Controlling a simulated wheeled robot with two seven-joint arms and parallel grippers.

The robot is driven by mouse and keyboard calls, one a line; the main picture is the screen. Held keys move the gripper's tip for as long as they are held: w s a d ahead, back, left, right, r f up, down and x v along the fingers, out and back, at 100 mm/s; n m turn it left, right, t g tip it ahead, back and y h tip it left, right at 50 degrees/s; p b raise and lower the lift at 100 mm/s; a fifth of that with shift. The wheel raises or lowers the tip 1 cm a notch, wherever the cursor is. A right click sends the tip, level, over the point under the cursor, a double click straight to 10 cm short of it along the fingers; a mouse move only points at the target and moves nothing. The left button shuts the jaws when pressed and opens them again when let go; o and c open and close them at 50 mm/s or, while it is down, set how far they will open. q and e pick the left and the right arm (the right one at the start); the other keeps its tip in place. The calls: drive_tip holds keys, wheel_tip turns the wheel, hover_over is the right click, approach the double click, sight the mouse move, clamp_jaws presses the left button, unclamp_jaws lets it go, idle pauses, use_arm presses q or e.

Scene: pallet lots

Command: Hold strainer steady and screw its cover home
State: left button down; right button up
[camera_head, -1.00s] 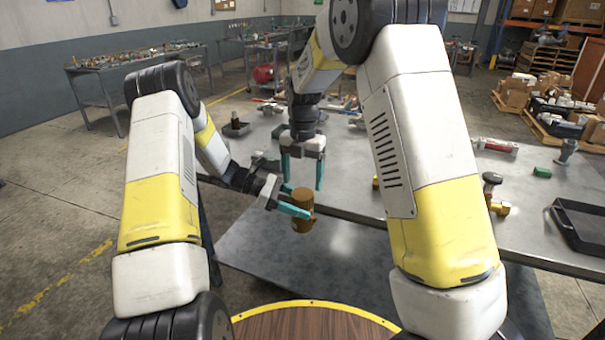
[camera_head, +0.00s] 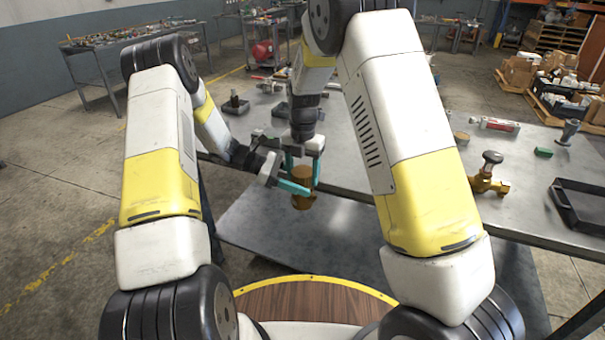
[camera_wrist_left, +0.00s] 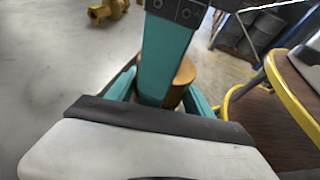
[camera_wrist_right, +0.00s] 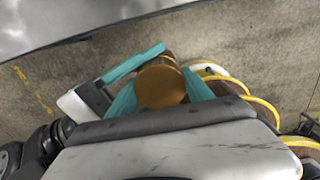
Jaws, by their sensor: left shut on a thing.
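The strainer (camera_head: 303,202), a brass-coloured round body, is upright in the teal fingers of my left gripper (camera_head: 293,187), above the grey platform. My left gripper is shut on it; the left wrist view shows part of its brass side (camera_wrist_left: 183,75) behind a finger. My right gripper (camera_head: 303,171) points down from above, its fingers on either side of the brass top. In the right wrist view this top is a round flat disc (camera_wrist_right: 160,86), seemingly the cover, between the fingers. Whether they press on it, and how the cover sits on the body, I cannot tell.
The grey table (camera_head: 350,160) stands behind the strainer. A brass valve (camera_head: 487,180) with a dark knob, a green block (camera_head: 543,152) and a black tray (camera_head: 580,208) are on its right. Small dark trays (camera_head: 235,106) are at its far left.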

drive_tip(key=c, duration=0.4)
drive_tip(key=o, duration=1.3)
drive_tip(key=shift+r, duration=2.25)
wheel_tip(320, 180, up, 4)
drive_tip(key=shift+f, duration=0.2)
drive_tip(key=shift+c, duration=0.4)
